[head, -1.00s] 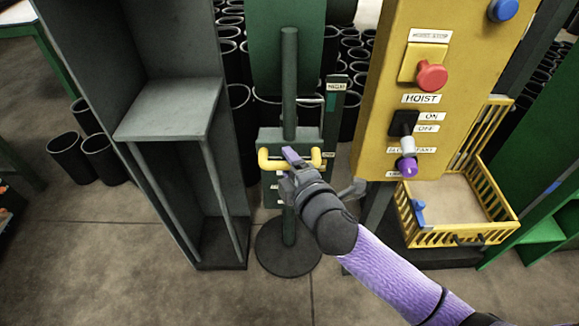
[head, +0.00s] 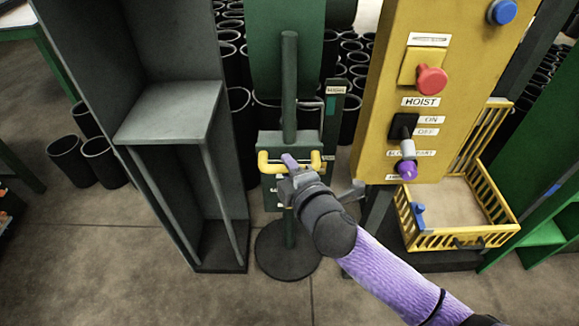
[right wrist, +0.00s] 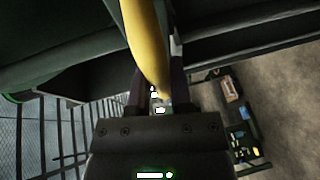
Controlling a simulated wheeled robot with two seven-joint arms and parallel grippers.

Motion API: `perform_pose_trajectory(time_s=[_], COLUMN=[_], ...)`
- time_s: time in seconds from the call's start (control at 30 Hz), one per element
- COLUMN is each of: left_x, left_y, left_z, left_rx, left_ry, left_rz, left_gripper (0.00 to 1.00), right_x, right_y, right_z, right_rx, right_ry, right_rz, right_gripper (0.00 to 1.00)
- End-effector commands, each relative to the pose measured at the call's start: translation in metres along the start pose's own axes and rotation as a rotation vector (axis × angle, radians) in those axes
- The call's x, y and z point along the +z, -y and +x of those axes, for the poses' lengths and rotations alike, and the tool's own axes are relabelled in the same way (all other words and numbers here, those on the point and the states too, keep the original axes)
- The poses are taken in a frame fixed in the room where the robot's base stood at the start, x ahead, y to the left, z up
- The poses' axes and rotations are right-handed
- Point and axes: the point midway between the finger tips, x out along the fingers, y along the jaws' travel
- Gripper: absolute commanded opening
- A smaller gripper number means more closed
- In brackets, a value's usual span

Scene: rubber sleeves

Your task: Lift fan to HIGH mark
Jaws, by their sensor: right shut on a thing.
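A grey-green block (head: 290,140) with a yellow U-shaped handle (head: 264,163) sits on an upright dark post (head: 289,85) with a round base (head: 288,262). A green panel (head: 265,45) stands behind the post; I cannot tell which part is the fan. The HIGH label (head: 336,90) is on a strip right of the post, above the handle's level. My right gripper (head: 290,165) is shut on the handle's middle bar. In the right wrist view the yellow handle (right wrist: 147,45) runs between the fingers of my right gripper (right wrist: 157,95). My left gripper is not in view.
A yellow HOIST panel (head: 385,80) with a red button (head: 431,80) and a purple-tipped lever (head: 406,168) stands to the right. A yellow basket (head: 460,236) is below it. A grey shelf frame (head: 165,110) stands left. Black sleeves (head: 104,160) stand on the floor.

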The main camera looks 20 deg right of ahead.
Motion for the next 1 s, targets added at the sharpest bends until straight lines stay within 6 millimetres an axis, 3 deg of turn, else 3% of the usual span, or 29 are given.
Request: perform_pose_trajectory(time_s=[1.0], left_x=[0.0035], left_y=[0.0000], left_z=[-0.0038], left_rx=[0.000], left_ry=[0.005], left_rz=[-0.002], left_gripper=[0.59], right_x=[-0.0002], right_y=[-0.0014], right_z=[-0.0010], right_rx=[-0.005], right_ry=[0.001], right_rz=[0.000], right_gripper=[0.00])
